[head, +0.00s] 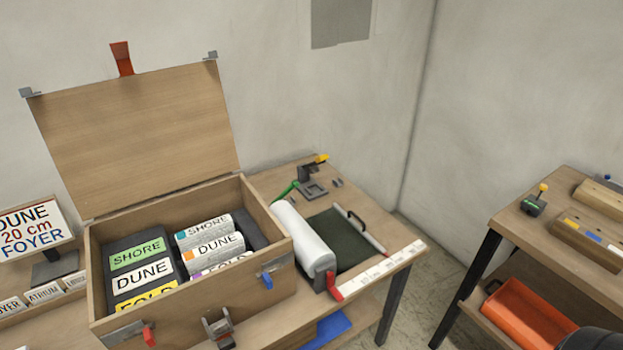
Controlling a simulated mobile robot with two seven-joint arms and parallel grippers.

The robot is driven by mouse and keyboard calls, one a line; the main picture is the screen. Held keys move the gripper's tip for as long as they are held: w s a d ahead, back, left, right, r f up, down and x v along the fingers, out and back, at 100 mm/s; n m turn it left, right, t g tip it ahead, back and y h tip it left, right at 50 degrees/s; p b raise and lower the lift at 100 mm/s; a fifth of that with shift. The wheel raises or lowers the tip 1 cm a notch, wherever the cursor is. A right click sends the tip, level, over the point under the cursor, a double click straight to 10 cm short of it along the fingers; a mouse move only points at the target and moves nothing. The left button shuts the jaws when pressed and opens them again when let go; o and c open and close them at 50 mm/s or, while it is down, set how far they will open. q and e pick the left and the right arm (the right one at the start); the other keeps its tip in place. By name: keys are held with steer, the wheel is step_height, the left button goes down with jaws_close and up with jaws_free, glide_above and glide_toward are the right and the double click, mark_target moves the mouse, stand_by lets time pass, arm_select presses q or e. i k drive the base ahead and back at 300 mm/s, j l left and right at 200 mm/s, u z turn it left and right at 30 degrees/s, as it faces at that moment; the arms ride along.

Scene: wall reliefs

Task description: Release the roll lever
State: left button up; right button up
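A pale roll (302,243) lies on the middle table beside the open wooden box, with a grey block (320,272) at its near end. A small red lever (334,288) stands out at this near end, tilted. A green lever (286,190) slants near the roll's far end, beside a grey bracket (313,189) on the table. A dark green mat (343,240) with a black handle lies to the right of the roll.
The open wooden box (262,295) holds labelled dark and white rolls; its lid (135,130) stands up behind. A label sign (32,230) stands at left. A second table (560,190) at right carries wooden blocks, with an orange bin (530,312) below. A floor gap separates the tables.

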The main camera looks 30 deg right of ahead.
mark_target(295, 184)
steer(key=i+l+z, duration=0.1)
steer(key=l, duration=0.3)
steer(key=l+z, duration=0.15)
steer(key=l, duration=0.2)
steer(key=i+l+z, duration=0.1)
steer(key=l, duration=0.25)
steer(key=i+u, duration=0.15)
steer(key=u, duration=0.9)
steer(key=i, duration=0.45)
